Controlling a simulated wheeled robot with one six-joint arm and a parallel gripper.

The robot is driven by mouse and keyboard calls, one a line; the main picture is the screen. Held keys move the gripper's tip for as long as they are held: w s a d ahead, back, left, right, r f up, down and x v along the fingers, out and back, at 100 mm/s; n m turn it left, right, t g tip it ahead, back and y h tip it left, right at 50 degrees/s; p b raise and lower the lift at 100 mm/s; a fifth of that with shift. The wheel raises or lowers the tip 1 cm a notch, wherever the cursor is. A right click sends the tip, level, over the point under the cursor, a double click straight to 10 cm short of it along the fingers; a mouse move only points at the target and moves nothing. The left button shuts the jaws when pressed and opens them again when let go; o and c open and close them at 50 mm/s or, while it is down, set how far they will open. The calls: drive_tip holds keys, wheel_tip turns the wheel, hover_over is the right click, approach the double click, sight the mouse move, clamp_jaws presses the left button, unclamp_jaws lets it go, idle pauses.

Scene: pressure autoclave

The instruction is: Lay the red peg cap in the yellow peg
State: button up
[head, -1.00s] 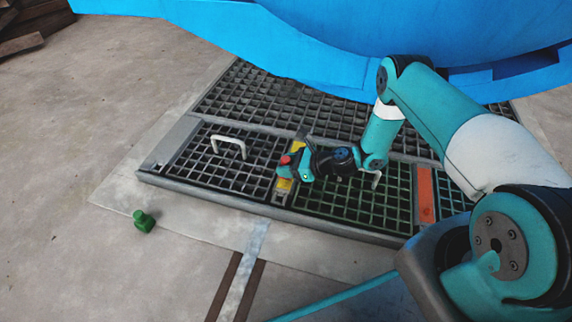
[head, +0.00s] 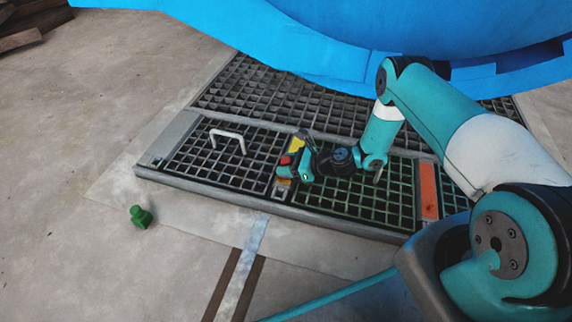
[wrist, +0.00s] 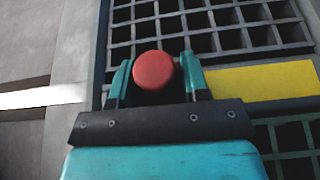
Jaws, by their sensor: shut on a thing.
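The red peg cap (head: 286,160) is held in my gripper (head: 289,168), low over the floor grating. In the wrist view the round red top of the cap (wrist: 153,70) sits between the two teal fingers of my gripper (wrist: 157,84), which are shut on it. A flat yellow strip (head: 297,145) lies between two grating panels, just behind the gripper. In the wrist view the yellow strip (wrist: 262,80) is to the right of the fingers. I cannot make out a separate yellow peg shape. Whether the cap touches anything below is hidden.
A white handle (head: 227,139) stands up from the left grating panel. An orange strip (head: 428,190) lies at the right. A green object (head: 140,216) stands on the bare floor at left. The large blue vessel (head: 350,45) overhangs the back of the grating.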

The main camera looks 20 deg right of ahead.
drive_tip(key=shift+f, duration=0.25)
drive_tip(key=o, duration=1)
drive_tip(key=p+v, duration=0.9)
drive_tip(key=v, duration=0.8)
drive_tip(key=shift+r, duration=0.15)
drive_tip(key=shift+s+d, duration=0.1)
drive_tip(key=shift+d, duration=0.05)
